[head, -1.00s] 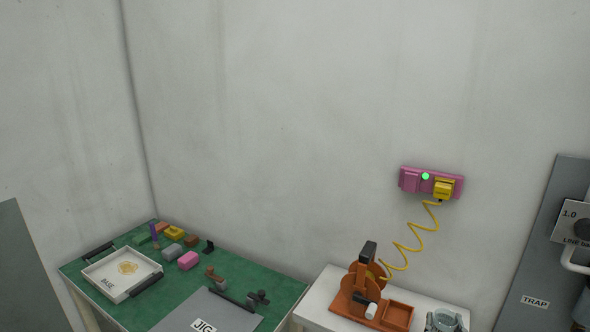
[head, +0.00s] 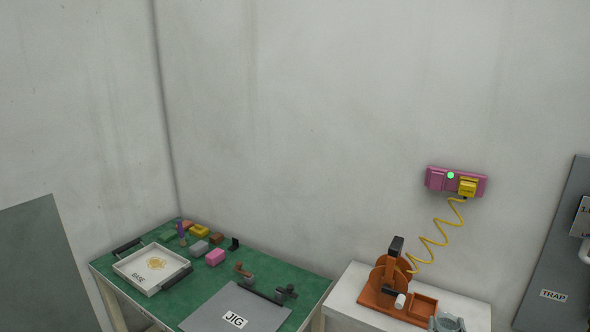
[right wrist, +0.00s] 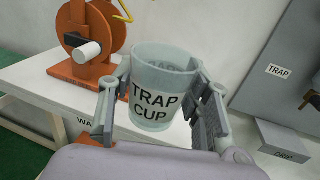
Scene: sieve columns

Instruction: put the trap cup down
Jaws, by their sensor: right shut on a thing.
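The trap cup (right wrist: 160,85) is a clear grey-green cup with a "TRAP CUP" label, seen upright in the right wrist view. My right gripper (right wrist: 158,105) is shut on it, with one finger on each side. The cup appears in front of the white table; whether its base touches anything is hidden. In the head view my right gripper (head: 446,324) is only partly in view at the bottom edge, and the cup is hard to make out there. My left gripper is not in view.
An orange cranked machine (head: 390,280) with a small open tray (head: 424,303) stands on the white table (head: 350,286). A green bench (head: 205,282) at left bears a white "BASE" tray (head: 125,267), a grey "JIG" plate (head: 210,311) and blocks. A grey "TRAP" panel (head: 560,260) stands at right.

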